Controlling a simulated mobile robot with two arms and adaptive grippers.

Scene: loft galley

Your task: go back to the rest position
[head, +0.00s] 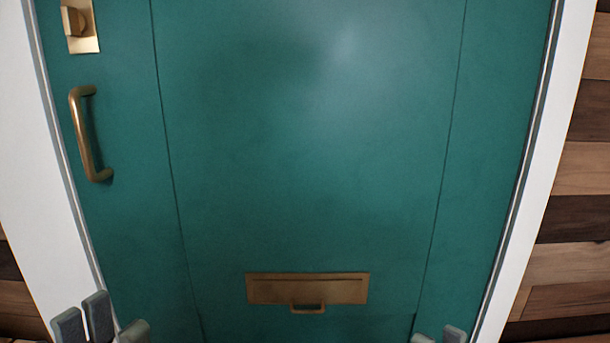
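My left gripper (110,325) shows at the bottom left, its grey fingertips pointing up and standing apart with nothing seen between them. It is in front of the lower left part of the green door and touches nothing that I can see. My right gripper (439,337) shows only as two grey fingertips at the bottom edge, right of the middle. The rest of it is cut off by the frame, so its opening is unclear. No held object shows at either gripper.
A closed green door (310,170) fills the view. It has a brass pull handle (87,135), a brass lock (77,24) and a brass letter slot (270,289). White door frame (545,185) and wood-plank wall (580,180) lie beside it.

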